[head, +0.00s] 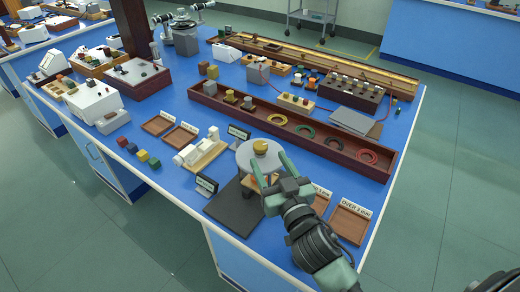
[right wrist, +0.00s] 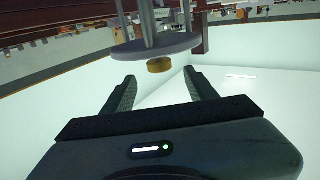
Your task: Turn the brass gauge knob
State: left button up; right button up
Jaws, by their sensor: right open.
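The brass gauge knob (head: 261,146) is a small gold cylinder on a pale grey round disc (head: 250,160) near the bench's front edge. My right gripper (head: 268,158) is open at the near side of the disc, its two fingers pointing toward the knob. In the right wrist view the knob (right wrist: 160,65) shows against the disc (right wrist: 155,47), centred just beyond the gap between the open fingertips (right wrist: 160,75). The fingers appear apart from the knob. My left gripper is not in view.
A dark flat plate (head: 233,208) lies at the disc's left, with small black signs (head: 206,186) nearby. Wooden trays (head: 349,224) with labels stand to the right. A long dark red tray (head: 330,152) with coloured rings lies behind. A white device (head: 199,147) stands left.

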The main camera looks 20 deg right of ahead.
aim_at(263, 150)
jog(key=w+p, duration=0.1)
jog(key=w, duration=0.5)
jog(key=shift+w+a+r, duration=0.1)
jog(key=shift+w, duration=0.15)
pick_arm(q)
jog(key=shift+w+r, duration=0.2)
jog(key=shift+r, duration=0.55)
pick_arm(e)
jog(key=shift+w, duration=0.4)
grip_shut()
pick_arm(q)
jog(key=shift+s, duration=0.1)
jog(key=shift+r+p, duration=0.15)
jog(key=shift+p, duration=0.15)
